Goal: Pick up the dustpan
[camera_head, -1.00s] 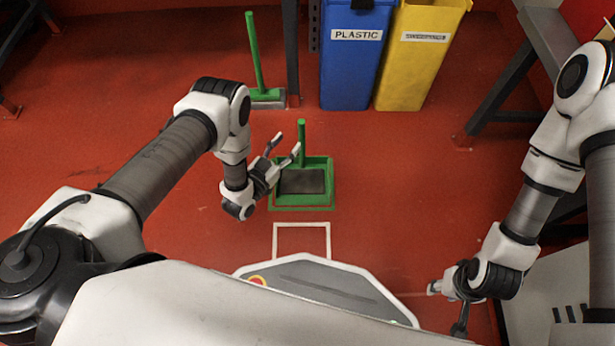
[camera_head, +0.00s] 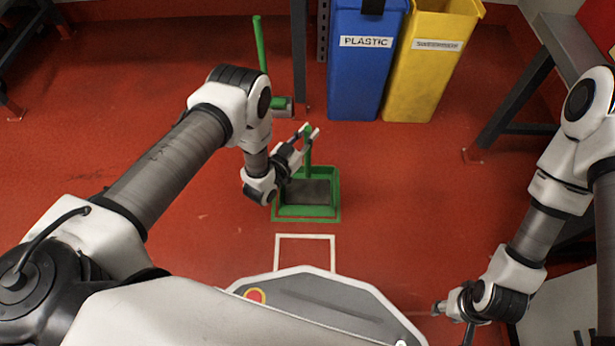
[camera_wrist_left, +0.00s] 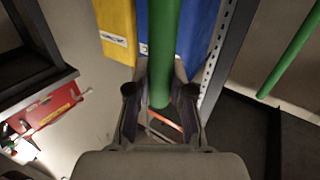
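The green dustpan (camera_head: 306,211) sits on the red floor ahead of my base, its dark pan facing up and its green handle (camera_head: 308,162) standing upright. My left gripper (camera_head: 310,131) is at the upper part of this handle, with one finger on each side. The gripper partly hides the handle in the head view. My right gripper (camera_head: 452,318) is low at the right, away from the dustpan; its fingers are partly hidden.
A green-handled broom (camera_head: 261,48) stands behind, beside a grey post (camera_head: 299,50). A blue PLASTIC bin (camera_head: 362,75) and a yellow bin (camera_head: 425,75) stand at the back. A white floor outline (camera_head: 305,237) lies in front of the dustpan.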

